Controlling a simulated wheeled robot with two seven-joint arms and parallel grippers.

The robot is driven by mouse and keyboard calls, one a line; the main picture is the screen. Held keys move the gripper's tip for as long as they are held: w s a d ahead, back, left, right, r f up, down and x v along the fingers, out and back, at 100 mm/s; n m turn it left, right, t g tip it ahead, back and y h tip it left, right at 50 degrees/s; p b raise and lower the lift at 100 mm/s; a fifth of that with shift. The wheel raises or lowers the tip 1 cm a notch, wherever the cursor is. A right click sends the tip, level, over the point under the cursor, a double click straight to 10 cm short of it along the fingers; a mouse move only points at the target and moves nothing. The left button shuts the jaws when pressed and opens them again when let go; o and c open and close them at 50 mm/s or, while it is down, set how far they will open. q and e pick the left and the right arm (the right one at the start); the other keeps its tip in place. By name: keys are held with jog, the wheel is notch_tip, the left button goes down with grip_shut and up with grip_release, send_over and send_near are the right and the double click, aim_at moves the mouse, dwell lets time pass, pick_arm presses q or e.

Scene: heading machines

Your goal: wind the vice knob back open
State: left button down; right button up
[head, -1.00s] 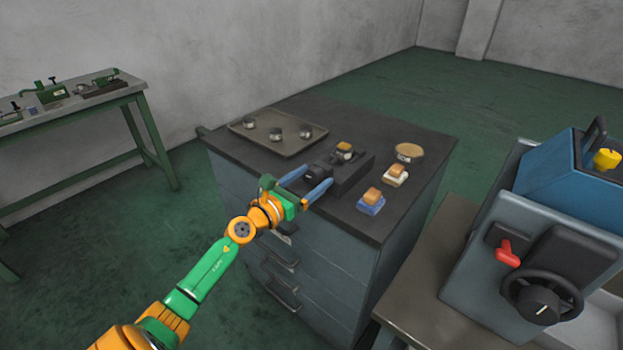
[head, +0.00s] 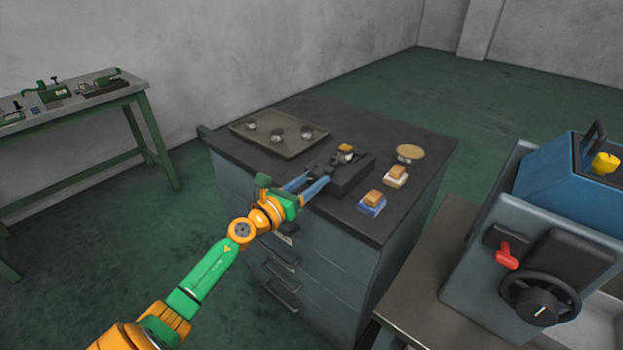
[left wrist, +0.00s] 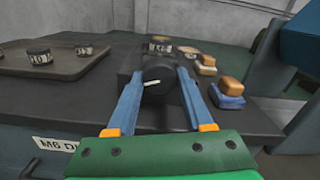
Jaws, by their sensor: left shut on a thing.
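The dark vice (head: 350,174) stands on the cabinet top, with a small part with a yellow-orange top (head: 346,150) at its jaws. Its black round knob (left wrist: 158,74) faces me in the left wrist view and carries a pale line mark, tilted slightly from level. My left gripper (head: 322,180) reaches in from the left with its two blue fingers on either side of the knob. It is shut on the knob, as the left wrist view (left wrist: 157,80) also shows. The vice jaws are mostly hidden behind the knob. My right gripper is not in view.
A tray (head: 270,147) with several small dark tins lies at the back left of the cabinet top. Two brush-like blocks (head: 371,203) (head: 396,176) and a round tan-topped tin (head: 410,152) lie right of the vice. A blue-grey machine with a handwheel (head: 540,300) stands at the right.

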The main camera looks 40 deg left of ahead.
pick_arm(q)
jog(key=n+p, duration=0.1)
jog(key=n, duration=0.5)
jog(key=shift+r+n+p, duration=0.15)
jog(key=shift+n+p, duration=0.15)
jog(key=shift+p, duration=0.1)
jog(key=n+p, duration=0.1)
jog(key=n, duration=0.4)
jog(key=shift+d+n, duration=0.1)
jog(key=shift+n, duration=0.3)
jog(key=shift+p, duration=0.3)
jog(key=shift+c, duration=1.4)
grip_release()
jog(key=s, duration=0.7)
jog(key=shift+a+b, duration=0.25)
jog(key=shift+b, duration=0.05)
